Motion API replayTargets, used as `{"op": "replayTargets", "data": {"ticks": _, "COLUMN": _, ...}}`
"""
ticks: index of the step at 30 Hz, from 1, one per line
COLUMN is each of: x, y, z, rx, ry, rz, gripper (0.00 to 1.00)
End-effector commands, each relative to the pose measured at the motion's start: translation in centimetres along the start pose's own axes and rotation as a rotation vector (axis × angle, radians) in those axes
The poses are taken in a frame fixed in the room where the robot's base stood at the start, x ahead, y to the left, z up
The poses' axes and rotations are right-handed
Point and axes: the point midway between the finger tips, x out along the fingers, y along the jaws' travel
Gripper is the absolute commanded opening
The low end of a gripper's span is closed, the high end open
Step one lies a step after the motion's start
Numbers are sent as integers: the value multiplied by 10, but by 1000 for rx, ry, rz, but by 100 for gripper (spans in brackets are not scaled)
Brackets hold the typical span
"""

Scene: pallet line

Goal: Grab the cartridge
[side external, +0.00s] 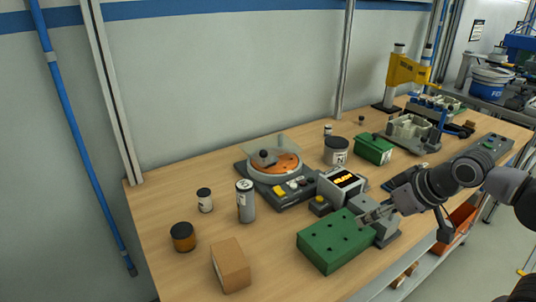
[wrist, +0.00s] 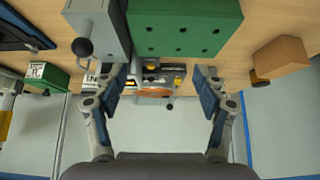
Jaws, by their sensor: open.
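The likeliest cartridge is a grey cylinder (side external: 245,203) with a dark top and a label, standing upright on the bench left of the turntable device; its identity is not certain. I cannot make it out in the wrist view. My gripper (side external: 368,217) is at the bench's front side, by the green block with holes (side external: 334,241) and the grey block (side external: 385,231), well to the right of the cylinder. In the wrist view my gripper (wrist: 163,84) is open, its two fingers wide apart with nothing held between them. Whether it touches the blocks is unclear.
A turntable device (side external: 280,180) with an orange disc and a display unit (side external: 340,187) stand mid-bench. A cardboard box (side external: 230,266), an amber jar (side external: 183,237) and a small white jar (side external: 205,200) stand at the left. A green box (side external: 373,149) is farther back.

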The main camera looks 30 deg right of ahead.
Motion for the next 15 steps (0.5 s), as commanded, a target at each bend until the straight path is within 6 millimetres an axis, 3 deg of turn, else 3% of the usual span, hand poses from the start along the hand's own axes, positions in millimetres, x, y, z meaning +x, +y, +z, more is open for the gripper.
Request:
{"op": "replayTargets", "data": {"ticks": 5, "x": 0, "y": -1, "z": -2, "rx": 0, "ry": -2, "rz": -1, "gripper": 71}}
{"op": "replayTargets", "data": {"ticks": 8, "x": -1, "y": -4, "z": -13, "rx": 3, "ry": -12, "rz": -4, "gripper": 71}}
{"op": "replayTargets", "data": {"ticks": 15, "x": 3, "y": -27, "z": -71, "rx": 30, "ry": -69, "rz": -8, "gripper": 71}}
